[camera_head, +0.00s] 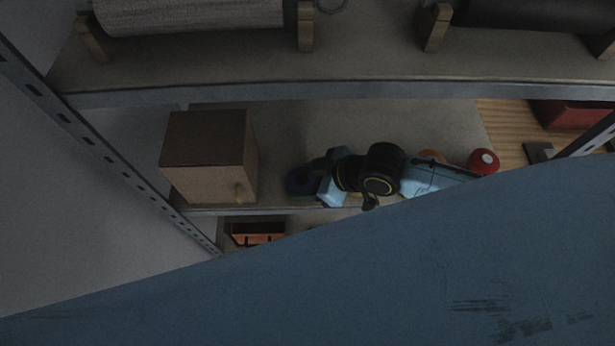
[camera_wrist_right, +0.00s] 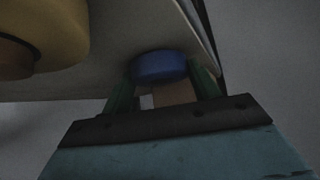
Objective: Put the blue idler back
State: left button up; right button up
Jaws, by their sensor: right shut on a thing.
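The blue idler (camera_head: 302,180) is a dark blue roller at the left end of my right arm, over the front part of the lower shelf (camera_head: 330,125). In the right wrist view the blue idler (camera_wrist_right: 160,65) sits between the two green fingers of my right gripper (camera_wrist_right: 163,82), which is shut on it. The right gripper (camera_head: 312,178) is small and dark in the head view. I cannot tell whether the idler touches the shelf. My left gripper is not in view.
A brown wooden box (camera_head: 210,160) with a small knob stands left of the idler. Rollers (camera_head: 190,15) lie on wooden supports on the upper shelf.

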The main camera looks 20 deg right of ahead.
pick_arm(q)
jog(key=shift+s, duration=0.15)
pick_arm(e)
jog(key=shift+f, duration=0.1)
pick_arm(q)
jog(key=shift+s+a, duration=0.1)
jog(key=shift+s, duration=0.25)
pick_arm(e)
jog(key=o, duration=1.1)
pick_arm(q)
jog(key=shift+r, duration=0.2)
pick_arm(e)
jog(key=v, duration=1.2)
